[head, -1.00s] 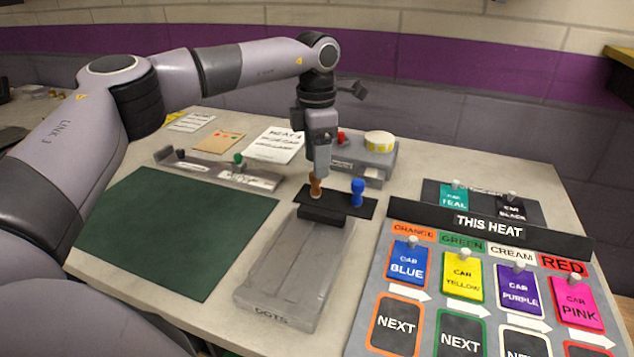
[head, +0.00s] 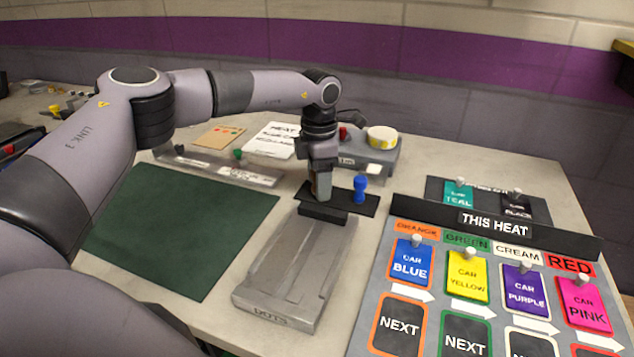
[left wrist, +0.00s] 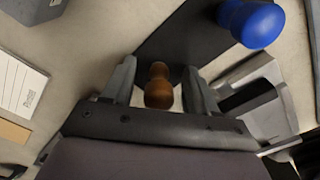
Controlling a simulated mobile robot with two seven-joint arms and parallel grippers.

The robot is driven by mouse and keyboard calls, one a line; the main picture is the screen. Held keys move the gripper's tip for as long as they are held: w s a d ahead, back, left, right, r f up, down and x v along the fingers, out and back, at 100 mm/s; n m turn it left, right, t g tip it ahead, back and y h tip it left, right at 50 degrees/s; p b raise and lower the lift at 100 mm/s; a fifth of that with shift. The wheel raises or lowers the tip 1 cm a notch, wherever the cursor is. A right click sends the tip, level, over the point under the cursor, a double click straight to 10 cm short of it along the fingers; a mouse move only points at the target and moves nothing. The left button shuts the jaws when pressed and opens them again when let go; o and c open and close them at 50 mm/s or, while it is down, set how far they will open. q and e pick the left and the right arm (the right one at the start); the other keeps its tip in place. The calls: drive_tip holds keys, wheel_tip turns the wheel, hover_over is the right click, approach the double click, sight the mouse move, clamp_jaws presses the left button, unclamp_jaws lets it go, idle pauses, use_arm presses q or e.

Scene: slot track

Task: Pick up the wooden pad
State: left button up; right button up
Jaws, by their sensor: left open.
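The wooden pad (left wrist: 158,86) is a small brown turned knob. In the left wrist view it stands between the two fingers of my left gripper (left wrist: 159,78), with a gap on each side. The gripper is open and holds nothing. My right gripper is in neither view.
A blue pad (head: 360,189) stands close on the right; it also shows in the left wrist view (left wrist: 252,22). The grey DOTS block (head: 290,275) lies in front. The THIS HEAT board (head: 495,227) fills the right. A dark green mat (head: 180,225) lies clear at left.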

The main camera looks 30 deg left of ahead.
use_arm(q)
clamp_jaws()
drive_tip(key=shift+r, duration=0.1)
